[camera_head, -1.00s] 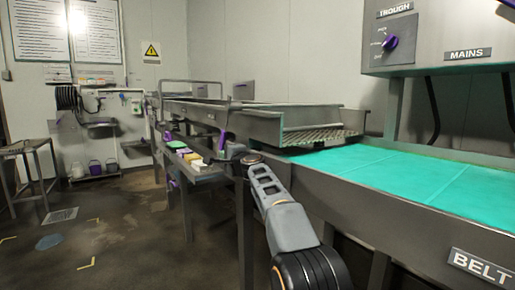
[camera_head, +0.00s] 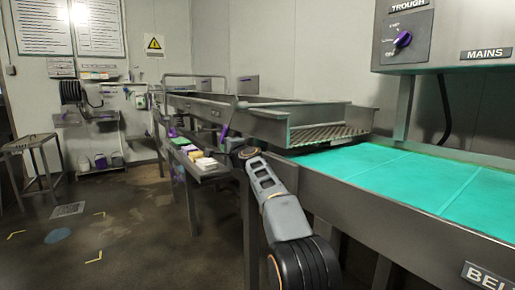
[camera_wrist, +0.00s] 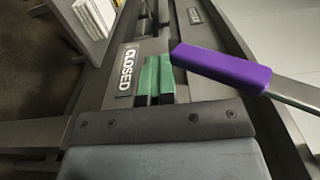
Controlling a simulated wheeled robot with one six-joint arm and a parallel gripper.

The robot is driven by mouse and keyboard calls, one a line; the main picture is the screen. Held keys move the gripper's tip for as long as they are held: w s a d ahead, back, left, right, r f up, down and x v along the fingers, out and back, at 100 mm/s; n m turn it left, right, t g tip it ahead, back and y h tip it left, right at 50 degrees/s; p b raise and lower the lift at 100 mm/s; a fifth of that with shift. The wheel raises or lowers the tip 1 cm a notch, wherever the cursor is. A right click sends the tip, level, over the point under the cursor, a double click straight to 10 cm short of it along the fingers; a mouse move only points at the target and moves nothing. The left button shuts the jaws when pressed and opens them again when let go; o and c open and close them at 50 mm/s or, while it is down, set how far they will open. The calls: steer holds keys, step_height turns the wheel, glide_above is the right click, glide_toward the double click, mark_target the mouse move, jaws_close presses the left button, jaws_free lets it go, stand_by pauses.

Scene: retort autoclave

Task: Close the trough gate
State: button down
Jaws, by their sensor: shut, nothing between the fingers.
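The trough (camera_head: 272,124) is a long grey metal channel in the head view, its open end above the teal belt. A "CLOSED" label (camera_wrist: 127,70) lies just left of the fingers. The gate plate itself is not clearly visible.
A second label (camera_wrist: 194,16), too small to read, is farther up the rail. A shelf (camera_head: 218,171) with coloured blocks sits below the trough. The teal belt (camera_head: 400,175) and control box (camera_head: 445,35) are right. Open floor (camera_head: 130,225) is left.

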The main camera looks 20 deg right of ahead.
steer(key=shift+s+a+r, duration=0.1)
steer(key=shift+a+r, duration=0.05)
steer(key=shift+r, duration=0.35)
steer(key=s+d+f+b, duration=0.3)
steer(key=s+f+b, duration=0.6)
steer(key=b, duration=0.3)
steer(key=shift+s+f, duration=0.3)
steer(key=shift+s, duration=0.45)
steer(key=shift+d, duration=0.1)
steer(key=s+a+r+n+g+p, duration=0.35)
steer(key=s+p, duration=0.35)
steer(key=p, duration=0.4)
steer(key=s+a+r+n+g+p, duration=0.25)
steer(key=s+r+n+p, duration=0.2)
steer(key=s+p, duration=0.4)
steer(key=s+d+n+g+h+p, duration=0.2)
steer(key=s+n+g+p, duration=0.1)
steer(key=s+p, duration=0.7)
steer(key=s+d+n+g+h+p, duration=0.2)
steer(key=s+n+g+p, duration=0.2)
steer(key=s+p, duration=0.6)
steer(key=shift+s+d+r+g+h+p, duration=0.15)
steer(key=shift+s+d+g+h+p, duration=0.1)
steer(key=shift+g+h+p, duration=0.3)
